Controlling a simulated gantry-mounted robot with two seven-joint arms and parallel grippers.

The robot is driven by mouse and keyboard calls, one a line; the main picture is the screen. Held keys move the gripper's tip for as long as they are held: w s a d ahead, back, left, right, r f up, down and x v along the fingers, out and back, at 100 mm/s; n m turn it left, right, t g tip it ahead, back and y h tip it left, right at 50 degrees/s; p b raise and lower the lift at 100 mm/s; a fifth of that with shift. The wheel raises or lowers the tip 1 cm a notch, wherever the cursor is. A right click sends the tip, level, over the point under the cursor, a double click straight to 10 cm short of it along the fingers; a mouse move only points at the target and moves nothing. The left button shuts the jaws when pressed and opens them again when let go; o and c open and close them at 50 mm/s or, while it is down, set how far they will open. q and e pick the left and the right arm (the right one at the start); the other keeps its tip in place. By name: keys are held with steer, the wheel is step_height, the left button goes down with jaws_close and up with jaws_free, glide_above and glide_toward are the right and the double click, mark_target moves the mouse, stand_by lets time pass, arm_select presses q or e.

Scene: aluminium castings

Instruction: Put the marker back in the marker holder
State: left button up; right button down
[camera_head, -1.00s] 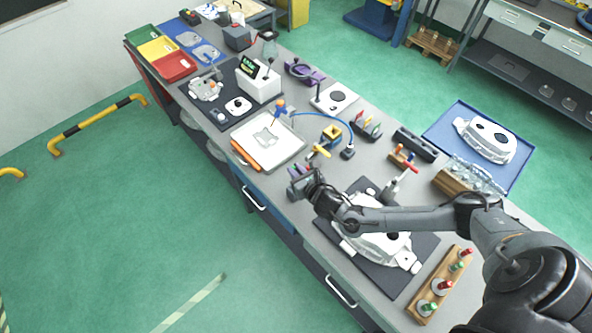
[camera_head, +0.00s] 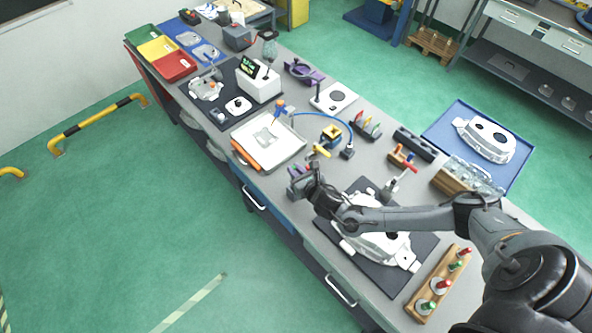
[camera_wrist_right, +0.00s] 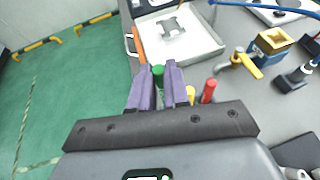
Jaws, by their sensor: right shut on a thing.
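My right gripper (camera_head: 295,173), with purple fingers, is low over the front edge of the bench, beside the white tray. In the right wrist view, its fingers (camera_wrist_right: 158,67) are shut on a green marker (camera_wrist_right: 158,76), of which the green top shows between them. A yellow marker (camera_wrist_right: 190,94) and a red marker (camera_wrist_right: 208,91) stand just right of the fingers. The marker holder cannot be made out; the gripper hides what is beneath these markers. I cannot tell whether the green marker touches a holder. My left gripper is not in view.
A white tray (camera_head: 247,133) with an orange edge lies just beyond the gripper. A yellow-handled clamp (camera_head: 320,150) and a blue cable are to its right. A white casting (camera_head: 385,245) on a dark mat lies under my right forearm. A wooden block with coloured gauges (camera_head: 421,302) is nearer.

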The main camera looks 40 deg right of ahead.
steer(key=shift+f+b, duration=0.55)
steer(key=shift+f, duration=0.35)
steer(key=shift+f+b, duration=0.55)
steer(key=shift+f, duration=0.5)
steer(key=shift+f+b, duration=0.45)
steer(key=shift+f, duration=0.25)
steer(key=shift+f+b, duration=0.55)
steer(key=shift+f, duration=0.35)
steer(key=c, duration=1)
jaws_free()
steer(key=v, duration=1)
steer(key=shift+s+r, duration=0.2)
steer(key=shift+s, duration=0.15)
